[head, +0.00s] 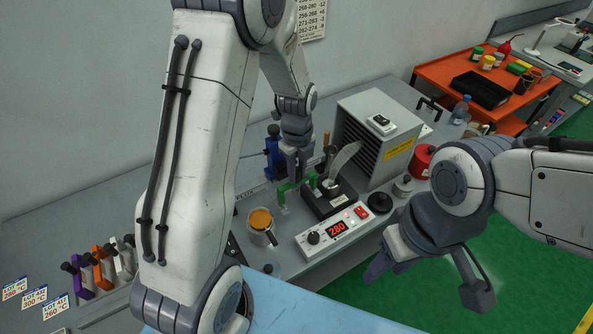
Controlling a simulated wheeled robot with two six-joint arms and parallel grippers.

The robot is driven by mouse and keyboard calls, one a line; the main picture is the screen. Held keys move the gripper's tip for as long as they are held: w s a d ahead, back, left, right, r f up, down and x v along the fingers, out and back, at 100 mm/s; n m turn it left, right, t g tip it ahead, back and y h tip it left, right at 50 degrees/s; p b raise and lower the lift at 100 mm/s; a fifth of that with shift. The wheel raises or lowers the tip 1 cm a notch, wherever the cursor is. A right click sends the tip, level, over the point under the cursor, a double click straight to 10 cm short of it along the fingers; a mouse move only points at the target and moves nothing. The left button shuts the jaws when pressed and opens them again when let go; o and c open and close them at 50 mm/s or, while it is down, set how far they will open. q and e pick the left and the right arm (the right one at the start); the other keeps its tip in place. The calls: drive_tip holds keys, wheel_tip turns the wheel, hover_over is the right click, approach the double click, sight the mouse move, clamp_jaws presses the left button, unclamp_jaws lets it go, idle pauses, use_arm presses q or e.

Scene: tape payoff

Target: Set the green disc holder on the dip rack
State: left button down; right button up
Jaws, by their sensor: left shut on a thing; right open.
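The green disc holder (284,189) is in the jaws of my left gripper (299,172). It is held just left of a dark block-shaped station (328,199) on the grey bench; I cannot tell whether it touches anything below. Part of the holder is hidden by the fingers. No part is clearly identifiable as the dip rack. My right gripper (430,280) is open and empty, in front of the bench's right side.
A white control box (334,232) reads 280. An orange-filled pot (261,223) stands left of it. A grey louvred unit (377,140) stands behind. Purple, orange and white holders (101,267) stand at left. A red canister (422,161) is at right.

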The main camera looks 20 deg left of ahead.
use_arm(q)
drive_tip(key=shift+f, duration=0.45)
idle(0.7)
drive_tip(key=c, duration=0.6)
unclamp_jaws()
drive_tip(key=shift+o, duration=0.3)
drive_tip(key=o, duration=0.5)
drive_tip(key=shift+r, duration=0.1)
drive_tip(key=shift+r+p, duration=2.8)
drive_tip(key=shift+r, duration=0.65)
